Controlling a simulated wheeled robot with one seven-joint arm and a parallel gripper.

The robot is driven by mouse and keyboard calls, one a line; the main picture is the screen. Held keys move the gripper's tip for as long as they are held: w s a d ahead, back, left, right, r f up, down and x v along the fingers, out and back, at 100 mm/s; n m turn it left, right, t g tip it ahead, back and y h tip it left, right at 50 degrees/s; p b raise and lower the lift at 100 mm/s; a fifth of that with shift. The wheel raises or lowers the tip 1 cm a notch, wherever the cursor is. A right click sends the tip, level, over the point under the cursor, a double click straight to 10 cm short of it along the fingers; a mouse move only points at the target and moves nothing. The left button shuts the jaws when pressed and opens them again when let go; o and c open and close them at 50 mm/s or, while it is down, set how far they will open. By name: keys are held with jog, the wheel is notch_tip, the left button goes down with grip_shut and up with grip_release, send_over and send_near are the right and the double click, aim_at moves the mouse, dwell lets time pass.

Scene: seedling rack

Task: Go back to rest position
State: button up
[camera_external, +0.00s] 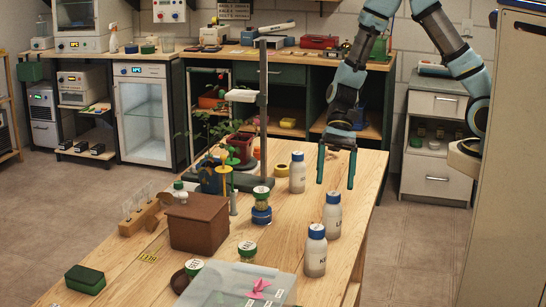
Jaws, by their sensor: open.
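My gripper (336,168) hangs at the end of my arm over the right part of the wooden table (276,192), pointing down. Its two blue-green fingers are apart, with nothing between them. A white bottle with a blue cap (333,215) stands below it, near the table's right edge. Another blue-capped bottle (297,173) stands left of the gripper, and a third bottle (316,252) stands closer to the camera. The gripper appears apart from all three.
A metal stand (263,110) with a potted plant (242,147) rises left of my gripper. A brown box (198,222) and a clear bin (235,286) occupy the table's left and front. A drawer cabinet (434,155) stands behind right. The table's right rear is clear.

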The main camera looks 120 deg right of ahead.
jog(key=s+a+r+n+g+h+p, duration=0.1)
jog(key=s+a+r+n+h+p, duration=0.2)
jog(key=a+r+n, duration=0.3)
jog(key=s+a+r+n+g+h+p, duration=0.2)
jog(key=a+r+n, duration=0.4)
jog(key=n, duration=0.8)
jog(key=s+h+p, duration=0.1)
jog(key=s+h, duration=0.1)
jog(key=shift+s+r+g, duration=0.3)
